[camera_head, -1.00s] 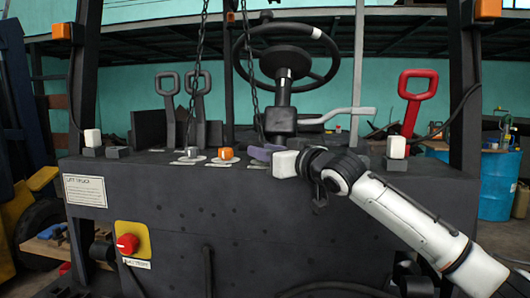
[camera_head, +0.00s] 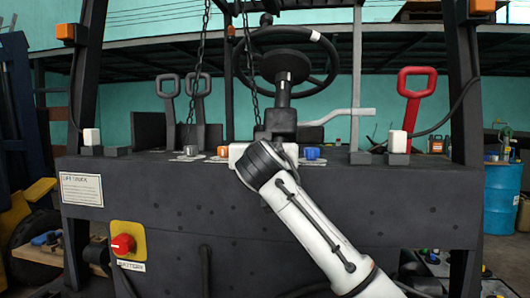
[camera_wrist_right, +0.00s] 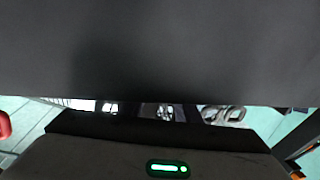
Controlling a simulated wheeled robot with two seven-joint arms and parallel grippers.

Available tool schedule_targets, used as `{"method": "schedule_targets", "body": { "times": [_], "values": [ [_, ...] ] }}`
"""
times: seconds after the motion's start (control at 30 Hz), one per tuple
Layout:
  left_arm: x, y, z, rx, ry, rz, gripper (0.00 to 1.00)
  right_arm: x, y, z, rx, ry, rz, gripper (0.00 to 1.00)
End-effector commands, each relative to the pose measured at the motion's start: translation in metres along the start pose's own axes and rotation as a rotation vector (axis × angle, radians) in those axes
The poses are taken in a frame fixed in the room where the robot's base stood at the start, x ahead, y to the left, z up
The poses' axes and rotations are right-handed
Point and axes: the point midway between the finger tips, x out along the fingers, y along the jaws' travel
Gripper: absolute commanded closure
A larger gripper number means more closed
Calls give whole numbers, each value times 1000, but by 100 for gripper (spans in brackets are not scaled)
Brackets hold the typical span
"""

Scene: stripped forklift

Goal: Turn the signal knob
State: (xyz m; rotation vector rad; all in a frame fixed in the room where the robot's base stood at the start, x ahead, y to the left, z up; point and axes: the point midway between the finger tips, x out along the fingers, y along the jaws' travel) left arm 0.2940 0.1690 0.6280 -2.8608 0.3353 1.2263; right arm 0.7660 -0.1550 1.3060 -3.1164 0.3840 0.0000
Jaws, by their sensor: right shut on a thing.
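The dark forklift panel (camera_head: 150,190) carries a row of small knobs: a grey knob (camera_head: 191,150), an orange knob (camera_head: 224,151) and a blue knob (camera_head: 312,153). My right gripper (camera_head: 241,153) is at the panel top between the orange and blue knobs, its arm coming in from the lower right. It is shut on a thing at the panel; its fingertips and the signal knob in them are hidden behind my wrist. In the right wrist view a dark surface fills the top and hides the grip. My left gripper is not in view.
A steering wheel (camera_head: 285,63) with a column stands behind the panel. Two dark levers (camera_head: 168,86) stand at left, a red-handled lever (camera_head: 416,85) at right. Chains (camera_head: 245,50) hang near the column. A red button (camera_head: 123,244) is low on the left front.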

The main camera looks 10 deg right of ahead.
Motion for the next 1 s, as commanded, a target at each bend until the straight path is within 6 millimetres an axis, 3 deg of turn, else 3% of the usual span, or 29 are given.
{"method": "schedule_targets", "body": {
  "times": [0.4, 0.87, 0.9, 1.0],
  "values": [
    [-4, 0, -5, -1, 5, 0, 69, 0, -1, 1, -3, -3, 155, 93],
    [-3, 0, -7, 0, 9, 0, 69, 0, 0, 1, -2, -2, 168, 93],
    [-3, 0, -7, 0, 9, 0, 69, 0, 0, 1, -2, -2, 167, 67],
    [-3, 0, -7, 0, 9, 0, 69, 0, 0, 1, -2, -1, 167, 52]
  ]
}}
